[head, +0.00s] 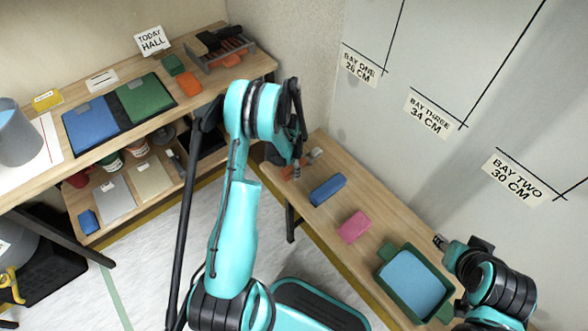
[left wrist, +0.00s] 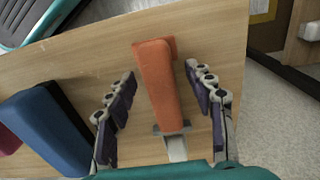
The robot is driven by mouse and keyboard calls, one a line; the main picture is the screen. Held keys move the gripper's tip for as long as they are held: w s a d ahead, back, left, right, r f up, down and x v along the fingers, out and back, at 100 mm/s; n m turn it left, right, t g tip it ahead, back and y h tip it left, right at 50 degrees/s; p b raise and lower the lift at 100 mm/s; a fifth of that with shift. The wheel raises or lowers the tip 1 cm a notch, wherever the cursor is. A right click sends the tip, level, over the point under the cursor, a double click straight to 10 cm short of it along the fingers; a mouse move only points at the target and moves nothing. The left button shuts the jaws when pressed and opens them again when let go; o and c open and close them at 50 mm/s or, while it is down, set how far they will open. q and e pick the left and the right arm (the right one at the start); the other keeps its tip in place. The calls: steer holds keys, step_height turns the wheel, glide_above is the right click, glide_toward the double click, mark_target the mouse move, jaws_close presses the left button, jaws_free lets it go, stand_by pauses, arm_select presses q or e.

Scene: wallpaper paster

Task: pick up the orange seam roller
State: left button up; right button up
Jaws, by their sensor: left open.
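The orange seam roller (head: 314,154) lies on the wooden bench by the wall, at its far end, partly hidden by my left gripper in the head view. In the left wrist view the roller (left wrist: 158,85) shows a long orange body with a grey metal part at its lower end. My left gripper (head: 297,166) is open over it. In the left wrist view the fingers (left wrist: 160,78) stand on either side of the orange body, with a gap on each side. My right gripper (head: 440,241) is near the green tray, its jaws too small to judge.
A blue block (head: 328,190), a pink block (head: 354,227) and a green tray (head: 437,270) with a blue inside share the bench. The blue block (left wrist: 45,125) lies left of my left gripper. A shelf (head: 60,187) with several items stands at the left.

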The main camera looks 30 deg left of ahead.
arm_select(q)
steer(key=shift+f, duration=0.25)
stand_by(0.4)
jaws_close()
